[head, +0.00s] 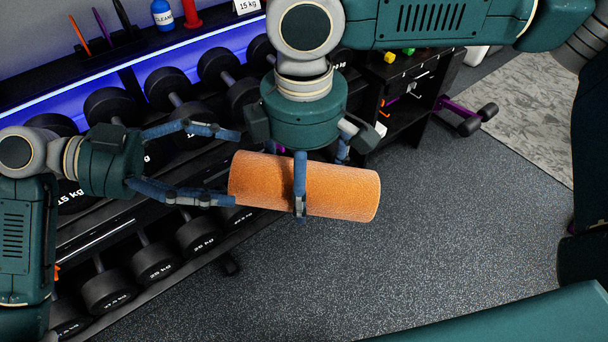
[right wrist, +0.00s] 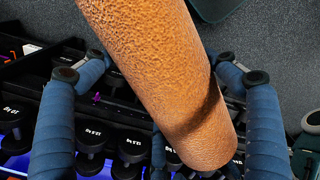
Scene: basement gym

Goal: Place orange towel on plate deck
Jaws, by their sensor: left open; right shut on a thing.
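The orange towel (head: 345,193) is a rolled cylinder, held level in the air in front of the dumbbell rack. My right gripper (head: 300,185) comes down from above and is shut on the towel near its middle. The right wrist view shows the towel (right wrist: 165,85) running between the blue fingers. My left gripper (head: 234,168) is open at the towel's left end, one finger above and one below that end; whether they touch it is unclear. I cannot tell which surface is the plate deck.
The dumbbell rack (head: 128,222) fills the left, with dumbbells on several tiers. A blue bottle (head: 162,14) and a red item (head: 191,14) stand on its top ledge. A dark shelf unit (head: 408,112) stands behind the towel. The grey floor (head: 440,240) is open at right.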

